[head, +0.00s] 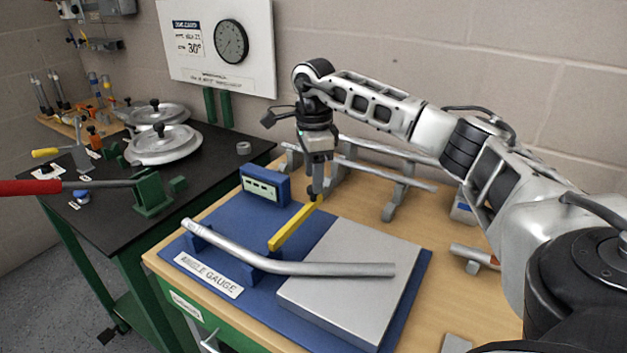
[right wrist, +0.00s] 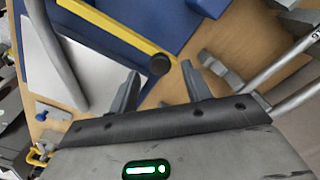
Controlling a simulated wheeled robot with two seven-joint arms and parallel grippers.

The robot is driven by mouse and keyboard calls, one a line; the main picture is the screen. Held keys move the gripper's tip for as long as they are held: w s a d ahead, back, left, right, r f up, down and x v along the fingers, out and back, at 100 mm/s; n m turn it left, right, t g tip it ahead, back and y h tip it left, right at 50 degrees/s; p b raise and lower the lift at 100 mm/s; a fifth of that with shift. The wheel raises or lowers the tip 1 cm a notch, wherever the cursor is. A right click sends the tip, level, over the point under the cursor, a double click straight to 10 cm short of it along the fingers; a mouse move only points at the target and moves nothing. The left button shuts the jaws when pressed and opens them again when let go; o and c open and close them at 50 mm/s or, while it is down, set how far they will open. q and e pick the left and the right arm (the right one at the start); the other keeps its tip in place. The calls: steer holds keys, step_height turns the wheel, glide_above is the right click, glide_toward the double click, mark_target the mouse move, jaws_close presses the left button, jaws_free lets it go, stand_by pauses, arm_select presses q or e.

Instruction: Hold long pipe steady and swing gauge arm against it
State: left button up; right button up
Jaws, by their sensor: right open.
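The long pipe (head: 310,268), silver and bent, lies across the blue angle gauge base (head: 408,305). Its left end rests at a blue bracket and its right part lies over a grey plate. It also shows at the left of the right wrist view (right wrist: 62,55). The yellow gauge arm (head: 292,229) points away from the pipe, with a clear gap between them. A dark round knob (right wrist: 160,65) is at its far end. My right gripper (head: 316,196) is above that end, open, and the knob appears between its fingertips (right wrist: 160,72). My left gripper is not in view.
A blue display box (head: 265,185) stands at the gauge's back left. Straight pipes on a grey rack (head: 397,195) lie behind and right of my gripper. A bender with a red handle (head: 30,187) and round silver lids (head: 163,145) are on the black bench.

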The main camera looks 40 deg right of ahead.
steer(key=shift+f, duration=1.2)
